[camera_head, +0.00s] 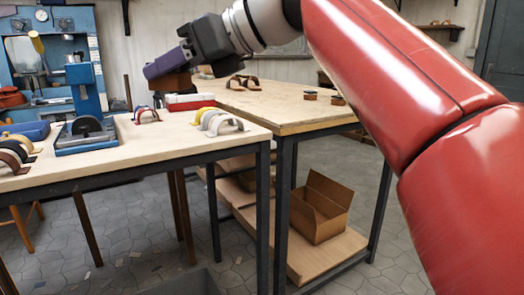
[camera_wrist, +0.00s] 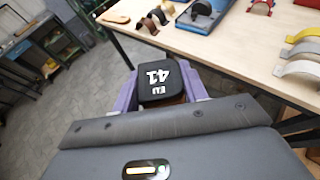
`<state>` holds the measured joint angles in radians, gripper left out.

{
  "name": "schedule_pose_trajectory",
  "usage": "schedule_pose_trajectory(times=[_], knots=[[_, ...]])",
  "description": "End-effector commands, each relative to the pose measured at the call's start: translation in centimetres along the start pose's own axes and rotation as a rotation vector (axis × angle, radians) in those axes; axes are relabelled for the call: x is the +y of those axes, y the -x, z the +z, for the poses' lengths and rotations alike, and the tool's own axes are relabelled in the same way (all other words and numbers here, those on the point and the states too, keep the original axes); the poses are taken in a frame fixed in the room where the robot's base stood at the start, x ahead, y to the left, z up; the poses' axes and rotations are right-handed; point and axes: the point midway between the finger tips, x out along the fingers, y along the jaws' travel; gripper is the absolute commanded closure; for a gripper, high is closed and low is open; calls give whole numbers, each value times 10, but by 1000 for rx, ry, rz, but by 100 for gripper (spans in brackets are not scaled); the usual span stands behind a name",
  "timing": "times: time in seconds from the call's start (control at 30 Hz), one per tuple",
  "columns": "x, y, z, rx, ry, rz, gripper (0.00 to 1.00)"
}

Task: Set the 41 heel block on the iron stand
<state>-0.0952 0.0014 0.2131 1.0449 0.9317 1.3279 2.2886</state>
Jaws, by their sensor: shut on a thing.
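My gripper (camera_head: 166,68) has purple fingers and is shut on the 41 heel block (camera_wrist: 160,82). In the head view the block's brown side (camera_head: 172,84) shows below the fingers, over the far side of the near workbench. The fingers hide part of it. I cannot pick out the iron stand for certain in either view. A blue tool with a dark disc (camera_head: 88,128) stands on the near bench, left of my gripper.
The far workbench (camera_head: 285,112) holds sandal straps (camera_head: 242,82) and two small brown pieces (camera_head: 310,95). An open cardboard box (camera_head: 318,212) sits on its lower shelf.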

Motion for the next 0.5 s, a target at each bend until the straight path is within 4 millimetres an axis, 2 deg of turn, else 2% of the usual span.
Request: schedule_pose_trajectory(times=[0.27, 0.5], knots=[[-43, -19, -24, 3, -40, -84, 83], [-100, -40, -63, 6, -92, -203, 83]])
